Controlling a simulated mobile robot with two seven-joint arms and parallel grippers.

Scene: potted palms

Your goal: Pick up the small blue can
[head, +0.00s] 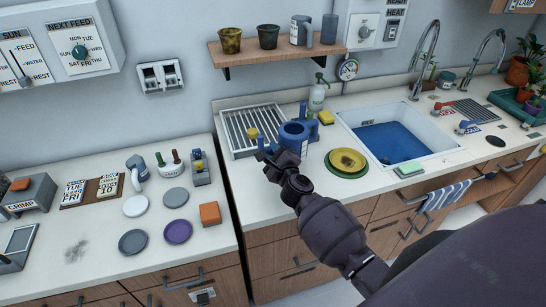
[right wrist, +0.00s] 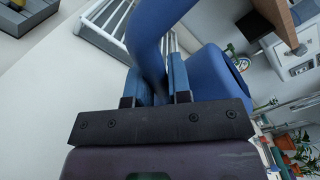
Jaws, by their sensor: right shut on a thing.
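The small blue can (head: 294,134) is by the drying rack, left of the sink. Its round opening faces up, and I cannot tell if its base touches the counter. My right gripper (head: 268,157) is at its near left side. In the right wrist view, the right gripper (right wrist: 158,78) is shut on a curved blue part of the can (right wrist: 151,38), which looks like its handle. The can's rounded body (right wrist: 220,72) is to the right of the fingers. My left gripper is not in view.
The drying rack (head: 249,128) is just behind and left of the can. Stacked yellow and green plates (head: 346,161) and the blue-bottomed sink (head: 397,142) are to the right. A spray bottle (head: 318,95) and yellow sponge (head: 326,117) stand behind. A wooden shelf (head: 280,47) overhangs.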

